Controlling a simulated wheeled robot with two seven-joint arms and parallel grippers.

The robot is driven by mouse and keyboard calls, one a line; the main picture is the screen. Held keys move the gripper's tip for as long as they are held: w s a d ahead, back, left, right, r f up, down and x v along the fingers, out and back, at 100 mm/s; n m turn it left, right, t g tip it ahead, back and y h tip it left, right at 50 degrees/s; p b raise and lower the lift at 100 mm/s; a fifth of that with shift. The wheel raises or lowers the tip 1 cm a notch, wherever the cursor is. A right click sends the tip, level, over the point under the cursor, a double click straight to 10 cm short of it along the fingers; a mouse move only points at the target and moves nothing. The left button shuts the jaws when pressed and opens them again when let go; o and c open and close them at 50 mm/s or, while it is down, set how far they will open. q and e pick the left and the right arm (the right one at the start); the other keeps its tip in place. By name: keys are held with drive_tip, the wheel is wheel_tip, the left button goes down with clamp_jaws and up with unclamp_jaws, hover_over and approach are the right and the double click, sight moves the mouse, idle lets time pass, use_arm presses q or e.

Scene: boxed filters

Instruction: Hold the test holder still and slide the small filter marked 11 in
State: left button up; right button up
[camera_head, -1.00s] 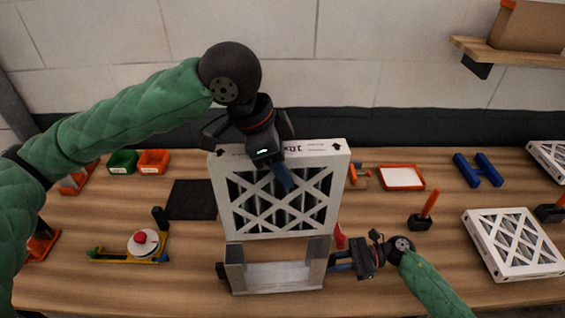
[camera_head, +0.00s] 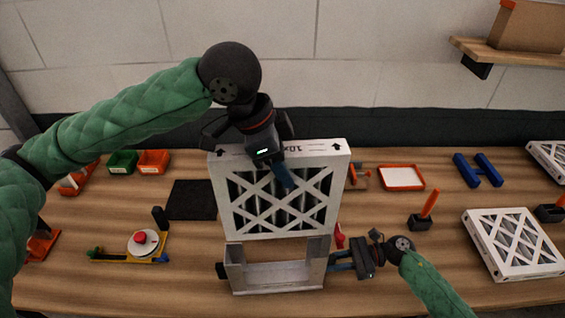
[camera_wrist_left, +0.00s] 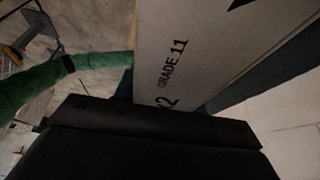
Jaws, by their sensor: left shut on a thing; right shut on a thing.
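The small filter marked 11 (camera_head: 280,200) is a white-framed box with a lattice face. It stands upright above the grey test holder (camera_head: 277,283). Its lower edge is at the holder's top; whether it sits inside the slot I cannot tell. My left gripper (camera_head: 283,176) is shut on the filter's top edge. In the left wrist view the filter's side (camera_wrist_left: 185,60) reads "GRADE 11". My right gripper (camera_head: 335,262) is shut on the holder's right side wall. The lower part of the holder is open and empty.
Another white filter (camera_head: 515,243) lies at the right, with a further one behind it. A black mat (camera_head: 192,199) and a yellow fixture with a red knob (camera_head: 140,242) are at the left. A red-rimmed tray (camera_head: 401,177) and a blue H-shaped stand (camera_head: 478,170) are at the back right.

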sight(277, 195)
use_arm(q)
drive_tip(key=shift+a, duration=0.15)
idle(0.3)
drive_tip(key=shift+a, duration=0.35)
drive_tip(key=shift+f, duration=2.15)
drive_tip(key=shift+f, duration=1.95)
